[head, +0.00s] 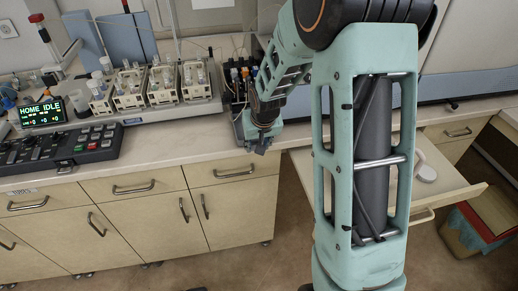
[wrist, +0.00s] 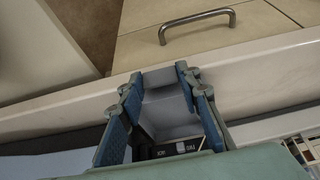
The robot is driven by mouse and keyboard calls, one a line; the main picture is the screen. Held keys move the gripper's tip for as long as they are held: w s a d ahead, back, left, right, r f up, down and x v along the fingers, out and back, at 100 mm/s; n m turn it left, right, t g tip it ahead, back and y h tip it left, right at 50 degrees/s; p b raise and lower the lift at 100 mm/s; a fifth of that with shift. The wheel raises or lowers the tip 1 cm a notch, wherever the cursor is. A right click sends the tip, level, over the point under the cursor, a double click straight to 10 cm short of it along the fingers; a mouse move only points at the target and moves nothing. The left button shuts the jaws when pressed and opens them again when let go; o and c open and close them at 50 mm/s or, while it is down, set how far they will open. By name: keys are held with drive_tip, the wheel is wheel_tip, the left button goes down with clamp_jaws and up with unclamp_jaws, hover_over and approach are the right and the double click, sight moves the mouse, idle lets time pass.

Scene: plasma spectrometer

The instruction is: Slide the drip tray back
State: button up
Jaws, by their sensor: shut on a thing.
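My gripper (head: 262,146) is low at the front edge of the worktop, just in front of the small dark unit with coloured tops (head: 238,82). In the wrist view my gripper (wrist: 160,82) has its blue fingers on either side of a pale grey tray-like part, which I take for the drip tray (wrist: 168,108), and is shut on it. Dark panels with small white lettering show behind and below the tray between the fingers. In the head view the tray is mostly hidden by the gripper, so how far it sticks out is unclear.
The white worktop edge (wrist: 270,67) and a drawer handle (wrist: 198,25) lie close to the gripper. Left are a sampler with several bottle racks (head: 150,85), a lit HOME IDLE display (head: 42,113) and a black control panel (head: 60,147). An open drawer (head: 455,195) stands at right.

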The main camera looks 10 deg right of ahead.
drive_tip(key=shift+w, duration=3.85)
drive_tip(key=o, duration=1.3)
drive_tip(key=shift+r, duration=0.1)
drive_tip(key=v, duration=1.2)
